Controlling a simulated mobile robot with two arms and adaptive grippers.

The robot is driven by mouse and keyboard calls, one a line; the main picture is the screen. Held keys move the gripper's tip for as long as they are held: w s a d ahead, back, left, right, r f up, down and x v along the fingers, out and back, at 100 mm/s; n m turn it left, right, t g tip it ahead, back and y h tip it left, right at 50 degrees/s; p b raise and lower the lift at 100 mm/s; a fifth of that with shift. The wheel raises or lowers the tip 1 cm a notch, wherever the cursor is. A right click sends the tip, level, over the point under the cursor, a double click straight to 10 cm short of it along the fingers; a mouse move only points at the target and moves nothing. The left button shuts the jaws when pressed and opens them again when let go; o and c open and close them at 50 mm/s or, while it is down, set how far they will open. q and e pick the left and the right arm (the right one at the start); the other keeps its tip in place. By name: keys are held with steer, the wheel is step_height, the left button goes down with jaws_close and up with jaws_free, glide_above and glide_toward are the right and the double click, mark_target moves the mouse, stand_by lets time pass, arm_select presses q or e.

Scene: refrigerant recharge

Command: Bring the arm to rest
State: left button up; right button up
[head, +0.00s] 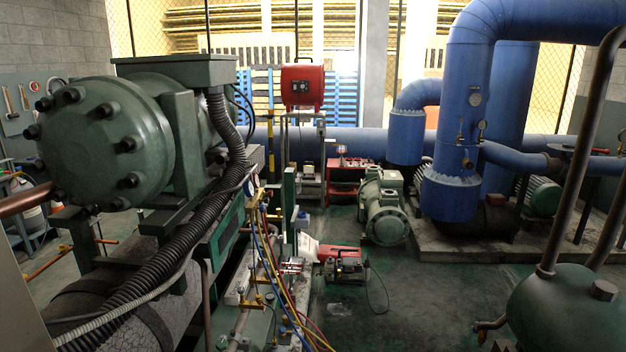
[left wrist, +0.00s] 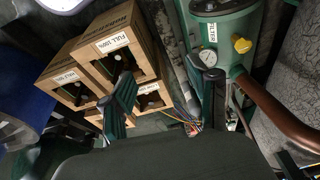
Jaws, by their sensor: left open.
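My left gripper (left wrist: 168,92) shows in the left wrist view with its two dark fingers spread apart and nothing between them. I cannot tell the exact gap between the fingers and these things. Neither gripper shows in the head view, and my right gripper is in no frame.
In the head view a large green compressor (head: 105,140) fills the left, with hoses (head: 268,240) beside it. A red vacuum pump (head: 342,262) sits on the floor. Blue pipes (head: 468,110) and a green tank (head: 570,310) stand right. The centre-right floor (head: 420,300) is clear.

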arm_select(q)
steer(key=s+f+g+b, duration=0.1)
steer(key=s+f, duration=0.3)
steer(key=f, duration=0.7)
steer(key=s+f, duration=0.3)
steer(key=f, duration=0.8)
steer(key=s+a+f+g+b, duration=0.1)
steer(key=s+a+f, duration=0.2)
steer(key=s+f, duration=0.7)
steer(key=s, duration=0.2)
steer(key=shift+s+a+f, duration=0.15)
steer(key=shift+s+f, duration=0.05)
steer(key=shift+s, duration=0.2)
